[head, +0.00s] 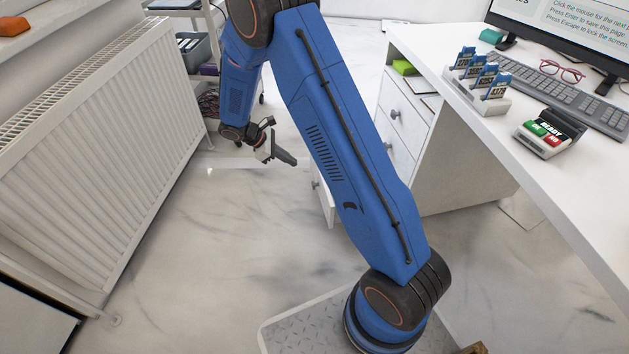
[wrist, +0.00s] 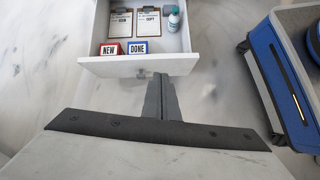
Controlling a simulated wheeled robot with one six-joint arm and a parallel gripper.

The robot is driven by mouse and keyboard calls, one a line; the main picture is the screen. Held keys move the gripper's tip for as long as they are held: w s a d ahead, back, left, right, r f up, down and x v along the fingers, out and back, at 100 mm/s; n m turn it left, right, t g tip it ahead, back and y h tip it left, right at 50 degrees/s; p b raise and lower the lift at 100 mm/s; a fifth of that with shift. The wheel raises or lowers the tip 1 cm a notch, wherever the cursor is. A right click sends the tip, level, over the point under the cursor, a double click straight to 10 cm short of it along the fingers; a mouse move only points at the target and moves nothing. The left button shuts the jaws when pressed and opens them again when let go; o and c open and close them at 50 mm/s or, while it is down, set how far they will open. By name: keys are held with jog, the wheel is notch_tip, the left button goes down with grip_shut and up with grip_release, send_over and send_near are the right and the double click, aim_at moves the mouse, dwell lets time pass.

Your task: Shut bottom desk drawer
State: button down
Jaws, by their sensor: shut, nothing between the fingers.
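The bottom desk drawer (head: 322,196) is pulled out from the white desk pedestal, mostly hidden behind my arm in the head view. In the wrist view its white front panel (wrist: 110,68) runs across the upper middle, and the open inside shows beyond it. My gripper (head: 290,160) is shut and empty, left of the drawer in the head view. In the wrist view my gripper (wrist: 160,78) points at the drawer front, its tips close to the panel. I cannot tell whether they touch it.
The drawer holds two clipboards (wrist: 121,22), a red NEW block (wrist: 110,49), a blue DONE block (wrist: 138,47) and a bottle (wrist: 173,19). Upper drawers (head: 404,112) look shut. A radiator (head: 85,150) stands left; a trolley (head: 195,50) stands behind. Floor between radiator and desk is clear.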

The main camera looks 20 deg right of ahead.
jog(key=n+h, duration=0.1)
jog(key=n, duration=0.1)
send_near(322, 183)
jog(key=shift+x, duration=2.7)
jog(key=shift+s, duration=0.15)
jog(key=s+d, duration=0.2)
jog(key=d, duration=1.1)
jog(key=s+d, duration=0.3)
jog(key=d, duration=1.1)
jog(key=shift+s, duration=0.25)
